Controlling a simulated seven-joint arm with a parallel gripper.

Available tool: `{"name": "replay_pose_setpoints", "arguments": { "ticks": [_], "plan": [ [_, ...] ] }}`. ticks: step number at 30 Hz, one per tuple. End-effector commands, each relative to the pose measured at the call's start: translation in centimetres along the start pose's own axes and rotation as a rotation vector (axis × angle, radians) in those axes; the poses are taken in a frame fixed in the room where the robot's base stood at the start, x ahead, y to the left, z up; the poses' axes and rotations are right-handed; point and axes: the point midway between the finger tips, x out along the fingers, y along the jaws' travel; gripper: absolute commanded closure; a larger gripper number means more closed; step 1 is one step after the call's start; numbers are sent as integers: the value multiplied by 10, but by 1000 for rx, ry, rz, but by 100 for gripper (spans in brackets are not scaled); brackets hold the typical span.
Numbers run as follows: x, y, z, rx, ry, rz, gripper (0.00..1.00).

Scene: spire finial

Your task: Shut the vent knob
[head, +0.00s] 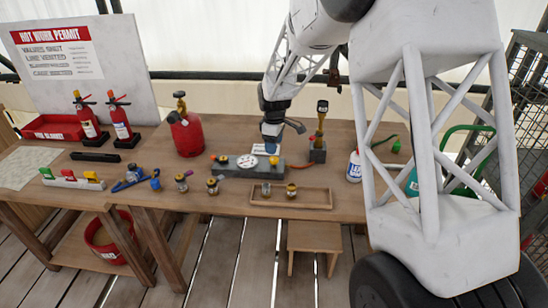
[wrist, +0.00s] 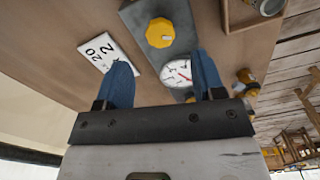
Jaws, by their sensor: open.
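A grey block (head: 232,168) lies on the workbench with a round white gauge (head: 246,161) on top. A yellow lobed knob (head: 274,161) sits at its right end. I can read no vent label on it. In the wrist view the knob (wrist: 160,32) is beyond the fingertips and the gauge (wrist: 178,75) shows between the fingers. My gripper (wrist: 162,62) is open with blue fingers and nothing between them. In the head view my gripper (head: 271,137) is just behind the block, apart from the knob. Its fingers are partly hard to make out there.
A white numbered card (wrist: 108,60) lies beside the block. A wooden tray (head: 310,205) with two small jars is in front. A red can (head: 187,135) stands left, and a pedestal with a brass valve (head: 318,150) stands right. Loose brass fittings (head: 212,186) lie front left.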

Motion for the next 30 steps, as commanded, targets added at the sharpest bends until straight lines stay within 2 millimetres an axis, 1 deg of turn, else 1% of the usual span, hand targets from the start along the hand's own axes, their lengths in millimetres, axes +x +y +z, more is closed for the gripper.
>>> {"name": "replay_pose_setpoints", "arguments": {
  "ticks": [1,9,15,20,28,29,30],
  "plan": [
    [6,0,0,0,-1,-2,37],
    [39,0,0,0,-1,-2,37],
    [56,0,0,0,-1,-1,37],
    [62,0,0,0,0,0,37],
    [63,0,0,0,0,0,37],
    [63,0,0,0,0,0,40],
    [63,0,0,0,0,0,47]
  ]
}}
